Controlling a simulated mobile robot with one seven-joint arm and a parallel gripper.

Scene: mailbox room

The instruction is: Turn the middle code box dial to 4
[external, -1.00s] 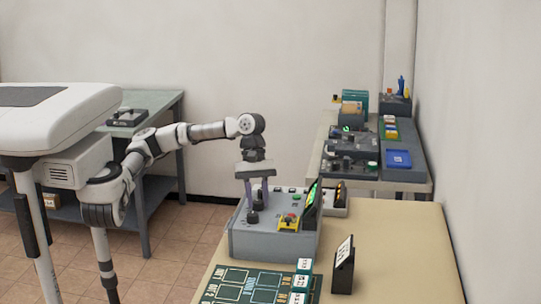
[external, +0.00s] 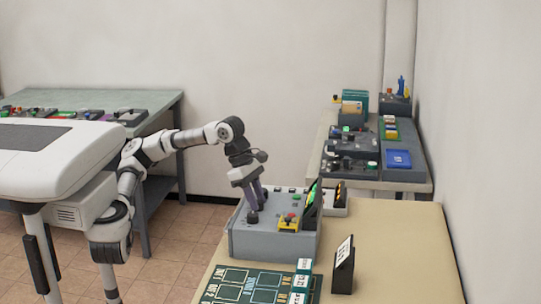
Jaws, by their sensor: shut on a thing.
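The grey code box (external: 272,243) stands at the near-left part of the beige table, with dark round dials on its top left. The front dial (external: 252,218) shows just below my gripper's fingers. My gripper (external: 257,205) points down, tilted, over the row of dials. Its fingers are shut on a dial behind the front one; that dial is mostly hidden between them. The numbers and pointer of the dial are too small to read. A small screen with green characters (external: 313,196) stands at the box's right edge.
A yellow-based button (external: 289,224) sits on the box, right of my gripper. A dark green board (external: 250,287) lies in front of the box, and a black sign stand (external: 344,266) is to the right. The table's right side (external: 405,250) is clear.

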